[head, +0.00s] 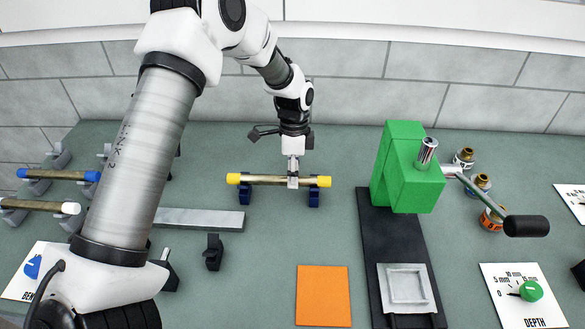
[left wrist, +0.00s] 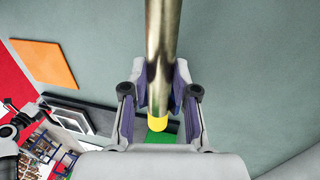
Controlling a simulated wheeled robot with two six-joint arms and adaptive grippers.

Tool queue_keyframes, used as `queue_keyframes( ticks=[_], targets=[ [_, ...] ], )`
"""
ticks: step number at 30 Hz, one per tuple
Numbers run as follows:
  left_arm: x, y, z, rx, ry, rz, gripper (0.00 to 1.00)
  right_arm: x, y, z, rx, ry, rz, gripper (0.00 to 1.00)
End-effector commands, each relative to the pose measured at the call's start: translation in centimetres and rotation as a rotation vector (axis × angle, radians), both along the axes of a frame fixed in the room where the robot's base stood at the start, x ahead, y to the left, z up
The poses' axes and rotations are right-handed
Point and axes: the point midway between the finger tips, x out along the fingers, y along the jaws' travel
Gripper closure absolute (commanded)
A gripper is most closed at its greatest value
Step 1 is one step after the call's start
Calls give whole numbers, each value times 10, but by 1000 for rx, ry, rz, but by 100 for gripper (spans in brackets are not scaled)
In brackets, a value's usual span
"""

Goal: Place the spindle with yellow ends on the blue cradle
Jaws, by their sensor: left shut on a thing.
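The spindle with yellow ends (head: 265,180) is a brass-coloured rod lying level across the two posts of the blue cradle (head: 245,195) in the head view. My left gripper (head: 293,182) comes down from above and is shut on the rod, right of its middle. In the left wrist view the rod (left wrist: 163,55) runs between the fingers of my left gripper (left wrist: 160,105), with one yellow end showing. The head view cannot clearly show whether the rod rests fully in the cradle. My right gripper is in neither view.
Rods with blue ends (head: 60,175) and white ends (head: 40,207) lie on grey cradles at the left. A grey bar (head: 200,219) and an orange square (head: 323,296) lie nearby. A green press (head: 410,165) with a lever stands at the right.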

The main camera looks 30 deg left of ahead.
Motion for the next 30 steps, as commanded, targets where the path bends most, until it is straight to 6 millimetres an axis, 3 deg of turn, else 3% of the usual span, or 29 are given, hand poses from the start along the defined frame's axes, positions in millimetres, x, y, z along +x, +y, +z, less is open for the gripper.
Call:
queue_keyframes(
  ticks=[5, 6, 7, 16, 20, 30],
  targets=[
    [1, 0, -1, 0, -2, -1, 100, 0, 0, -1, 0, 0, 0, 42],
    [0, 0, -2, 0, -1, -1, 58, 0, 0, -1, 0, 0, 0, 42],
    [0, 0, -2, 1, -1, 0, 47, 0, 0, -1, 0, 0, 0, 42],
    [0, 0, -1, 1, -1, 0, 47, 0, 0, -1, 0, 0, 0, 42],
    [3, 1, 9, 0, -4, -1, 47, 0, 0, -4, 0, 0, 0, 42],
    [18, 10, 88, 1, -6, -1, 47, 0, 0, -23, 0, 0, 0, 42]
  ],
)
